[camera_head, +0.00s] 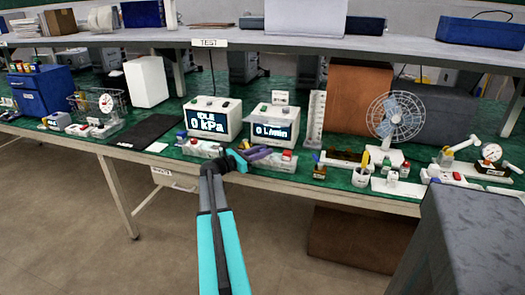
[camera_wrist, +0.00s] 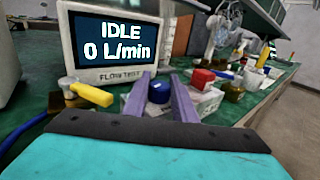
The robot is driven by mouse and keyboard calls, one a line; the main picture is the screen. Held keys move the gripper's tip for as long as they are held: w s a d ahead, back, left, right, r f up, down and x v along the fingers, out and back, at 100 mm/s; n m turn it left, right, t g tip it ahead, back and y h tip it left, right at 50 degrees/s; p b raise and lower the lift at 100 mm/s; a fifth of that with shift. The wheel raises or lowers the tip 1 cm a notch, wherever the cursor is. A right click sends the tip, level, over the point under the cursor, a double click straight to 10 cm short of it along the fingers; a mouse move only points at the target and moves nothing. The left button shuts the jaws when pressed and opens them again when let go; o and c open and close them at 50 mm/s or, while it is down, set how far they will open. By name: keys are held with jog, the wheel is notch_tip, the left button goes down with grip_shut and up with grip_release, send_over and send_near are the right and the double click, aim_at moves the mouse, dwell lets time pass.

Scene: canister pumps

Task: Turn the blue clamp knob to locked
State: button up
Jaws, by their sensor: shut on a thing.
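The blue clamp knob (camera_wrist: 160,88) shows in the wrist view between the purple fingers of my gripper (camera_wrist: 161,84), in front of the flow tester. The fingers are closed on its sides. It sits beside a white fixture (camera_wrist: 203,97) with a red part (camera_wrist: 203,78) on top. In the head view my gripper (camera_head: 260,153) is at the bench's front edge, and the knob cannot be made out behind the fingers. The knob's pointer and any lock marks cannot be read.
The flow tester (camera_wrist: 112,50) reads IDLE, 0 L/min, with a yellow lever valve (camera_wrist: 90,94) in front of it. The pressure tester (camera_head: 213,120) stands to its left in the head view. A fan (camera_head: 397,115) and small fixtures stand to the right on the green bench.

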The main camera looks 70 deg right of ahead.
jog(key=shift+w+d+r+m+g+y+p, duration=0.1)
jog(key=shift+d+m+g+y+p, duration=0.05)
jog(key=shift+m+g+y+p, duration=1.55)
jog(key=shift+m+g+y, duration=0.3)
jog(key=shift+g+y, duration=0.2)
jog(key=shift+g, duration=0.1)
jog(key=o, duration=1)
jog(key=shift+o, duration=0.2)
jog(key=shift+s+a+n+t+h+b, duration=0.2)
jog(key=shift+a+n+t+h+b, duration=0.05)
jog(key=shift+n+t+h+b, duration=1.85)
jog(key=shift+t+h, duration=0.1)
jog(key=shift+t, duration=0.2)
jog(key=shift+t, duration=0.3)
